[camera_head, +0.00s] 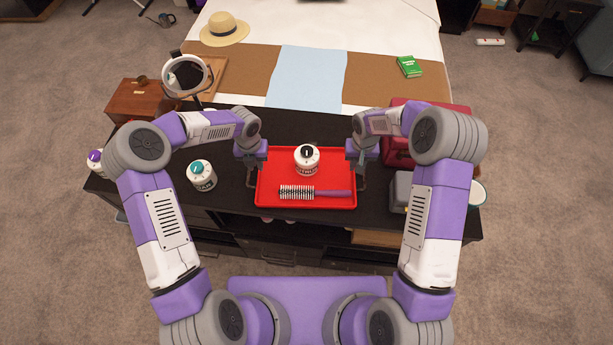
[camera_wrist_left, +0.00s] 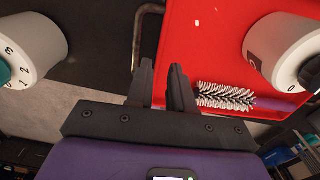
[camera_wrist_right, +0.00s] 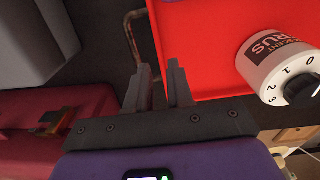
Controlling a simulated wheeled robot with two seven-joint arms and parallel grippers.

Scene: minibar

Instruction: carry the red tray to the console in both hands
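The red tray (camera_head: 262,192) lies on the dark console-like counter, with a white jar (camera_head: 306,160) and a purple-handled round brush (camera_head: 315,193) on it. Each short side has a thin metal handle; the left one shows in the left wrist view (camera_wrist_left: 136,38), the right one in the right wrist view (camera_wrist_right: 131,32). My left gripper (camera_head: 250,168) is at the tray's left side, its fingers apart beside the handle. My right gripper (camera_head: 362,168) is at the right side, fingers also apart beside the handle.
A teal-topped jar (camera_head: 202,176) stands left of the tray, a purple-topped one (camera_head: 96,160) farther left. A round mirror (camera_head: 187,75) and wooden box (camera_head: 141,99) are at back left. A dark red case (camera_head: 398,150) and grey box (camera_head: 401,190) crowd the right. A bed (camera_head: 385,45) lies beyond.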

